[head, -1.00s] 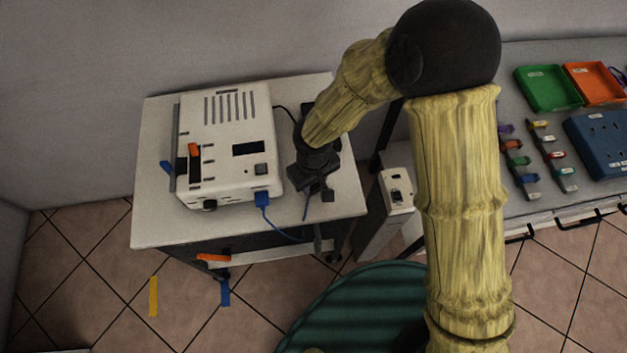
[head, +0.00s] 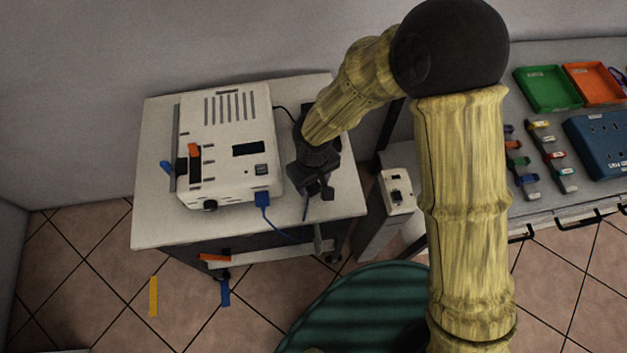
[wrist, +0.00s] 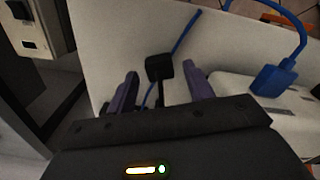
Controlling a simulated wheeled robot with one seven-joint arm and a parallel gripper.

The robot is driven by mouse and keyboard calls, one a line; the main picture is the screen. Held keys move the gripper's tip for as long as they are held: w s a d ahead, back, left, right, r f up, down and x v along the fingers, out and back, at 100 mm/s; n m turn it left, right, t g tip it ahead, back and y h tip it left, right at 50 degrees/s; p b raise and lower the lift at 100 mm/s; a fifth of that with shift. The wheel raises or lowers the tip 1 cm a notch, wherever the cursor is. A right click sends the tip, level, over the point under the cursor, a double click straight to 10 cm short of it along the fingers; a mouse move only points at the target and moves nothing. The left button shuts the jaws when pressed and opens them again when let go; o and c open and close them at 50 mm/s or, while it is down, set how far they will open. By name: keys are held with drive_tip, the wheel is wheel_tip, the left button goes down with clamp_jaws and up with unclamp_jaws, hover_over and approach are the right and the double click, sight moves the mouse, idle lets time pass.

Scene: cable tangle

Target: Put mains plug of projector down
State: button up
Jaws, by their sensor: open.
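The projector (head: 228,145) is a white box on the white cart top (head: 160,225). The black mains plug (head: 328,194) shows as a small dark block by my gripper (head: 317,187), near the cart's right front. In the wrist view the plug (wrist: 159,67) lies over the white top, just beyond and between the two separated fingertips of my gripper (wrist: 162,82). There is clear space on both sides of it, and a black lead runs from it back between the fingers. I cannot tell whether it rests fully on the surface.
A blue cable with a blue connector (head: 263,199) leaves the projector's front and hangs at the cart edge. A white socket box (head: 397,191) stands right of the cart. A bench with green (head: 547,88) and orange trays is further right. The cart's front left is clear.

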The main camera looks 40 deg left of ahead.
sight(314, 186)
wheel_tip(314, 186, up, 11)
drive_tip(key=shift+p, duration=0.3)
drive_tip(key=shift+r, duration=0.1)
idle(0.7)
drive_tip(key=w+d+r+m+t, duration=0.1)
drive_tip(key=w+d+r+m, duration=0.15)
drive_tip(key=w+d, duration=0.6)
drive_tip(key=w+d+r+m, duration=0.1)
drive_tip(key=w+d+m, duration=0.35)
drive_tip(key=d, duration=0.65)
drive_tip(key=d+r+m+t, duration=0.1)
drive_tip(key=d+m, duration=0.6)
drive_tip(key=d, duration=1.2)
drive_tip(key=shift+s+d+r+t, duration=0.3)
drive_tip(key=shift+s+d+r, duration=0.1)
drive_tip(key=shift+r, duration=0.45)
